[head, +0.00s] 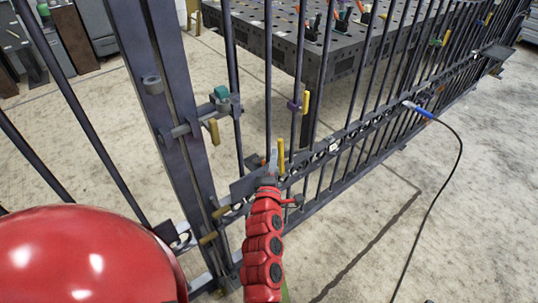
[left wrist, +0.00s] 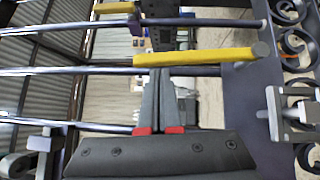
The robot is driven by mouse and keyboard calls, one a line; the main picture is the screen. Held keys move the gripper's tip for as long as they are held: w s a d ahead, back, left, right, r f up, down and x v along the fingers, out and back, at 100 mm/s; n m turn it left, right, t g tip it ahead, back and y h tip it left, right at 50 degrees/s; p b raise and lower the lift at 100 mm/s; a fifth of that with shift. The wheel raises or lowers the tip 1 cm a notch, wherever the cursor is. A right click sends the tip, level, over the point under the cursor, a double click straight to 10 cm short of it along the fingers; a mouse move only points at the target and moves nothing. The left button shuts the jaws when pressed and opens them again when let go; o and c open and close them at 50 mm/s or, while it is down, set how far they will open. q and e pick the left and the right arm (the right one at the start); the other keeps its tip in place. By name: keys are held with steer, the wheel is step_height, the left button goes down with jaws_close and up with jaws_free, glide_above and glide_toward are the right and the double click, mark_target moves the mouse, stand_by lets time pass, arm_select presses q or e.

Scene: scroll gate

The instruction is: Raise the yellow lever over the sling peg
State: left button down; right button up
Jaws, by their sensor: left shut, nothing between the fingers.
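A yellow lever (head: 281,157) stands upright on the gate beside the tips of my left gripper (head: 271,161). In the left wrist view the same yellow bar (left wrist: 195,57) runs across the picture, with a grey round end at its right. My left gripper (left wrist: 160,76) is shut and empty, its fingertips right at the bar's edge; I cannot tell whether they touch it. I cannot tell for sure which part is the sling peg. My right gripper is not in view.
The dark barred gate (head: 188,120) fills the middle. Other yellow pieces hang on it, one by a teal block (head: 221,94) and one by a purple clip (head: 294,105). A blue-ended cable (head: 424,113) hangs at right. A perforated table (head: 345,50) stands behind.

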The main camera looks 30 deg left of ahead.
arm_select(q)
steer(key=shift+w+d+r+m+p, duration=0.2)
steer(key=shift+w+m+p, duration=0.1)
steer(key=shift+p, duration=0.2)
steer(key=shift+h, duration=0.3)
